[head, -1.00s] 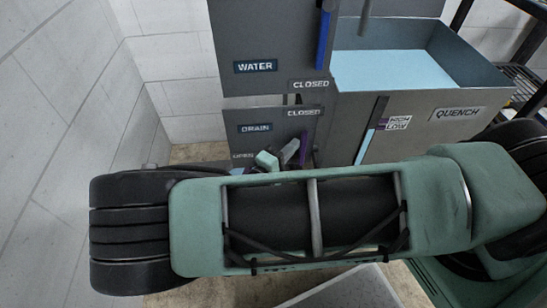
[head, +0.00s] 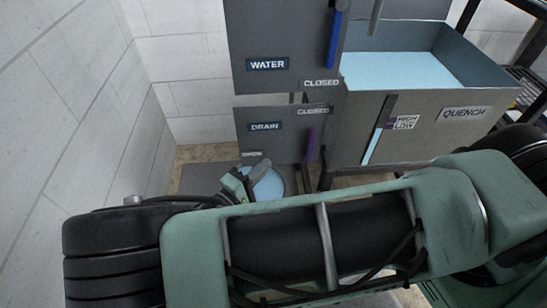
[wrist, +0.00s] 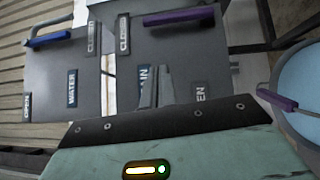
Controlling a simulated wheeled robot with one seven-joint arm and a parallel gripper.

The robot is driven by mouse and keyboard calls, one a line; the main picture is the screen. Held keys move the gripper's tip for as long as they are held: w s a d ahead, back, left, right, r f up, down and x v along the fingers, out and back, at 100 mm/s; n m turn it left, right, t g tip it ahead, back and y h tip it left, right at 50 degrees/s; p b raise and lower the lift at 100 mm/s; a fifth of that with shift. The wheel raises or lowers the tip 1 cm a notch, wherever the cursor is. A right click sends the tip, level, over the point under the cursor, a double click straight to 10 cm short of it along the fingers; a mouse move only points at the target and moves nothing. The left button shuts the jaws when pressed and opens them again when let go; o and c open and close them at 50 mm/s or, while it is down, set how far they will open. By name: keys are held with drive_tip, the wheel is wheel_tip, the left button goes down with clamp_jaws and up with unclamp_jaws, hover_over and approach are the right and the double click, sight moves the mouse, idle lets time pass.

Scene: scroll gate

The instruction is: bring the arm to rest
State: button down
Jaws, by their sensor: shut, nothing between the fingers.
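My gripper (head: 262,165) is low in front of the drain panel, its grey fingers together and empty. It also shows in the wrist view (wrist: 153,76), where the fingers overlap the drain panel's label. My green and black arm crosses the lower head view. The blue WATER handle (head: 334,40) and the purple DRAIN handle (head: 311,146) are upright beside CLOSED labels. In the head view the fingers partly overlap a round container of light-blue liquid (head: 270,185); contact cannot be told.
The grey QUENCH tank (head: 440,125) holds light-blue liquid, with a HIGH/LOW gauge on its front. A black rack (head: 530,75) stands at the right. A white block wall (head: 60,100) lies left. Another purple handle (wrist: 277,100) shows beside the round container in the wrist view.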

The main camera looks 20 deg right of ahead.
drive_tip(key=shift+s+a, duration=0.25)
drive_tip(key=shift+a, duration=0.2)
drive_tip(key=s+r+n+g+y, duration=0.1)
drive_tip(key=s+r+g+y, duration=0.3)
drive_tip(key=s+r+y, duration=0.6)
drive_tip(key=s+r+g+y, duration=0.5)
drive_tip(key=s+r+y, duration=0.2)
drive_tip(key=r, duration=0.5)
wheel_tip(320, 180, up, 17)
drive_tip(key=p, duration=1.7)
drive_tip(key=shift+w, duration=0.2)
drive_tip(key=shift+f, duration=0.15)
